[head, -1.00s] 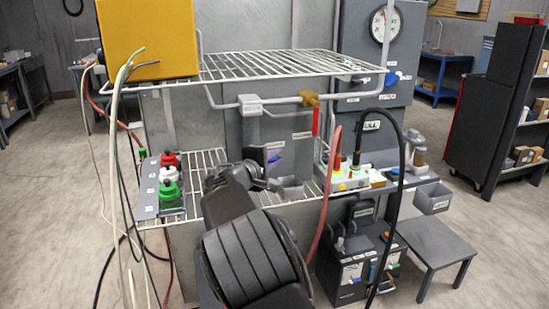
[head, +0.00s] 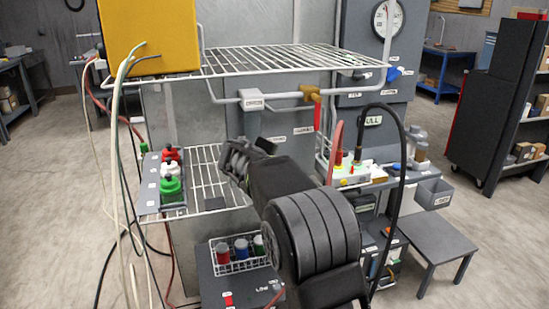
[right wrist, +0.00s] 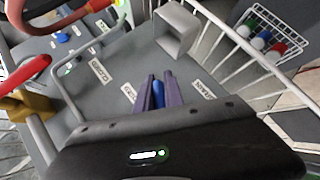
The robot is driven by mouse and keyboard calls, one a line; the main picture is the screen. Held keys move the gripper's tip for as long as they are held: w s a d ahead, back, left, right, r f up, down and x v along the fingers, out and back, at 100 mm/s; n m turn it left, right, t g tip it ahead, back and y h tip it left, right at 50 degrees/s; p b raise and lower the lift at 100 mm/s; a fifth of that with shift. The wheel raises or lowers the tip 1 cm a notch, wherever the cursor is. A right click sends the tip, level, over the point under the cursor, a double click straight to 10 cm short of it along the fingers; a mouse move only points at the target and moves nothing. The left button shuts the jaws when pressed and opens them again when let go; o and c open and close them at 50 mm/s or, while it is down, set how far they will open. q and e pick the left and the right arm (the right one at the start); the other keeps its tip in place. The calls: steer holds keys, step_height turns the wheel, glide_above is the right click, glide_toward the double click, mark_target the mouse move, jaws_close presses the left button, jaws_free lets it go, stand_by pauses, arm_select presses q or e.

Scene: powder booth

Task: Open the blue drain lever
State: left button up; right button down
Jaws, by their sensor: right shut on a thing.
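The blue drain lever (right wrist: 157,94) is a small blue piece at the middle of the right wrist view. My right gripper (right wrist: 158,84) has its two purple-grey fingers shut on it, one on each side. A grey panel lies behind, with a white label (right wrist: 202,88) to the right that seems to read DRAIN and a CLOSED label (right wrist: 100,70) to the upper left. In the head view my right arm reaches up from the bottom, and it hides the lever and the fingertips. My left gripper is in neither current view.
A brass valve (head: 309,92) with a red handle (head: 318,116) hangs near the arm, below the wire shelf (head: 270,62). A grey open box (right wrist: 177,30) sits close to the fingers. A wire basket of coloured bottles (head: 238,252) stands low. Red, white and green bottles (head: 170,175) stand left.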

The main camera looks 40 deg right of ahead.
steer(key=a+m+y+p, duration=0.1)
steer(key=y, duration=0.1)
steer(key=f+m+y+p, duration=0.1)
steer(key=y, duration=0.1)
steer(key=w+a+f+m+t+y, duration=0.1)
steer(key=shift+a+y+p, duration=0.3)
steer(key=shift+y+p, duration=0.1)
steer(key=shift+w+a+f+m+t+y, duration=0.1)
steer(key=shift+a+f+m+t+y, duration=0.1)
steer(key=shift+a+m+t+y, duration=0.25)
steer(key=shift+w+a+m+t+y, duration=0.15)
steer(key=shift+a+m+y, duration=0.2)
steer(key=shift+y, duration=0.3)
steer(key=shift+w+a+m+t+y, duration=0.1)
steer(key=shift+w+a+m+y, duration=0.1)
steer(key=shift+a+y, duration=0.3)
steer(key=shift+d, duration=0.1)
steer(key=c, duration=1.5)
jaws_free()
steer(key=shift+o, duration=0.2)
steer(key=shift+s, duration=0.15)
steer(key=b+v, duration=0.1)
steer(key=v, duration=0.6)
steer(key=shift+s+r, duration=0.25)
